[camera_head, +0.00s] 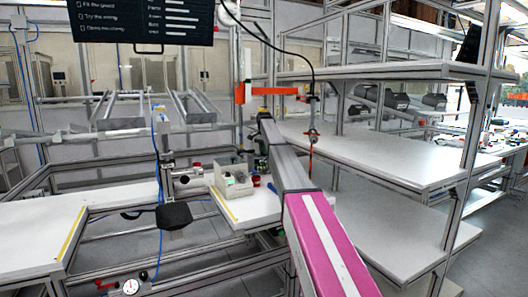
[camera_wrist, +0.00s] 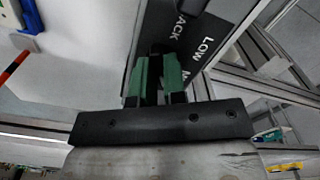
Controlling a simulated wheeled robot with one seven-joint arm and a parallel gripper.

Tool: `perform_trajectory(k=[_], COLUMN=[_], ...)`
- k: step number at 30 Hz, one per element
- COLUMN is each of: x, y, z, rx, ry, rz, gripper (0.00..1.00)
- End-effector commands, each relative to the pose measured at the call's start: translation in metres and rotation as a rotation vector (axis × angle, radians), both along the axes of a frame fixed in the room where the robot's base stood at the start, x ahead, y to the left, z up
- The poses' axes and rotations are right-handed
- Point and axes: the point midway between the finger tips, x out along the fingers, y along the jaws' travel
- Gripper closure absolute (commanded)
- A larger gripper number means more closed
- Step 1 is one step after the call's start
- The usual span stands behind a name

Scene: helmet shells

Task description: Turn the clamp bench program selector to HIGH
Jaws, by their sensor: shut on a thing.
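In the wrist view, my gripper (camera_wrist: 158,75) has its green fingers closed on a small dark part, the selector knob (camera_wrist: 157,47), at a dark label panel (camera_wrist: 228,14). The fingers hide most of the knob, so I cannot tell where it points. White lettering on the panel reads LOW, with "ACK" on one side and a cut-off word starting with M on the other. I see no HIGH label. In the head view, my arm runs up from the lower right, and I cannot make out the gripper or the selector clearly.
In the head view, a cream box (camera_head: 233,181) with a green button stands on the white bench top (camera_head: 252,208), left of my arm. White shelves (camera_head: 395,152) stand close on the right. A cable with a red-tipped tool (camera_head: 311,143) hangs behind my arm.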

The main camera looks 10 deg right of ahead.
Motion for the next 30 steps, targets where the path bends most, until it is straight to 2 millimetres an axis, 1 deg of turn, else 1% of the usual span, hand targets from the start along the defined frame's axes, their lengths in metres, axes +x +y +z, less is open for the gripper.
perform_trajectory(k=[3, 4, 5, 6, 14, 19, 23, 30], x=[0.0, 0.0, 0.0, 0.0, 0.0, 0.0, 0.001, 0.001], y=[0.0, 0.0, 0.0, 0.0, 0.0, 0.0, 0.0, 0.0], z=[0.0, 0.0, 0.0, 0.0, 0.0, 0.006, 0.019, 0.057], rx=[-0.001, -0.001, -0.001, -0.001, 0.0, 0.0, 0.0, 0.0], ry=[-0.001, -0.001, -0.001, -0.001, 0.0, 0.0, -0.001, -0.001], rz=[-0.003, -0.003, -0.003, -0.002, -0.001, 0.0, -0.001, -0.001], gripper=[1.0, 0.85, 0.75, 0.63, 0.63, 0.63, 0.63, 0.63])
